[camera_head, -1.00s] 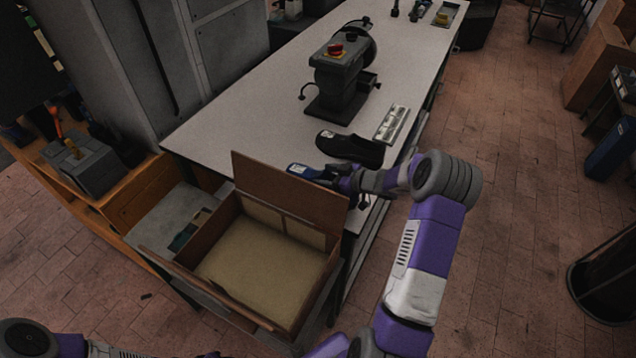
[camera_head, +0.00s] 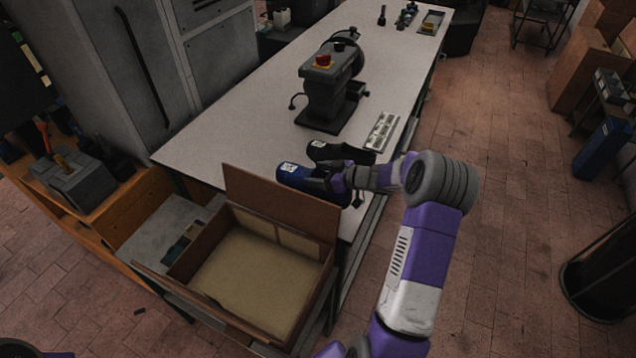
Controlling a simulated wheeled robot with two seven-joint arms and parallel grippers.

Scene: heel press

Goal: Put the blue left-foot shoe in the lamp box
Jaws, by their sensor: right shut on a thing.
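The blue shoe (camera_head: 295,176) is at the near end of the white workbench, behind the raised lid of the box, with a pale label on its end. It looks held slightly above the bench top. My right gripper (camera_head: 338,184) is shut on it and hides part of it. The lamp box (camera_head: 187,262) is an open cardboard box in front of the bench. Its lid (camera_head: 270,200) stands up on the bench side, and the pale inside looks empty. My left gripper is out of view.
A black shoe (camera_head: 325,150) lies on the bench (camera_head: 235,130) just behind the blue one. Beyond it stand a grey press (camera_head: 325,95) with a red button and a pale tray (camera_head: 382,130). A wooden shelf with a grey bin (camera_head: 85,185) is at left.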

